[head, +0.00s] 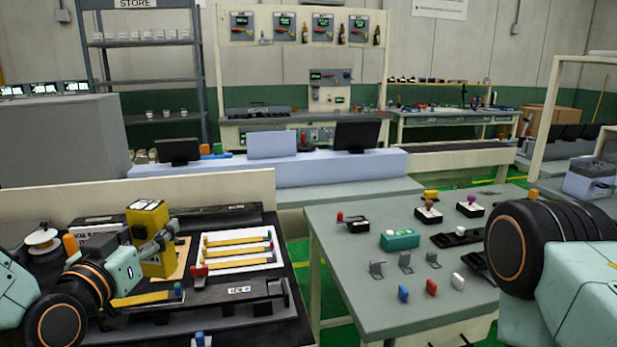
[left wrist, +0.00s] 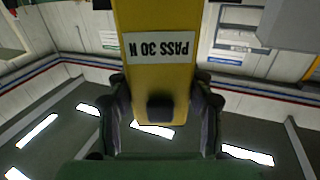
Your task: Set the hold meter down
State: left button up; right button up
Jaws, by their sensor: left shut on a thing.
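The hold meter (head: 147,218) is a yellow upright block, at the left of the head view above the black work mat. In the left wrist view the hold meter (left wrist: 150,20) fills the middle, with a white label reading PASS 30 N upside down. My left gripper (head: 158,242) is shut on it, with one dark finger on each side in the left wrist view (left wrist: 162,108). A tan pad (head: 183,262) shows beside and behind its lower end. I cannot tell whether its base touches anything. My right gripper is out of view.
A white board (head: 238,250) with several yellow strips lies right of the meter. A black fixture (head: 240,294) lies in front. The grey-green table (head: 350,285) on the right carries small clips, coloured pieces and a teal box (head: 400,239). A low cream wall (head: 230,186) stands behind the mat.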

pick_arm(q)
jog(key=s+d+f+m+g+h+b, duration=0.1)
jog(key=s+d+f+m+h+b, duration=0.1)
jog(key=s+f, duration=0.4)
jog(key=s+d+f+m+g+h+b, duration=0.1)
jog(key=s+d+f+h, duration=0.4)
jog(key=f, duration=0.9)
jog(key=shift+s+d+f+m+b, duration=0.35)
jog(key=shift+s+d+m+b, duration=0.45)
jog(key=shift+s+d, duration=0.15)
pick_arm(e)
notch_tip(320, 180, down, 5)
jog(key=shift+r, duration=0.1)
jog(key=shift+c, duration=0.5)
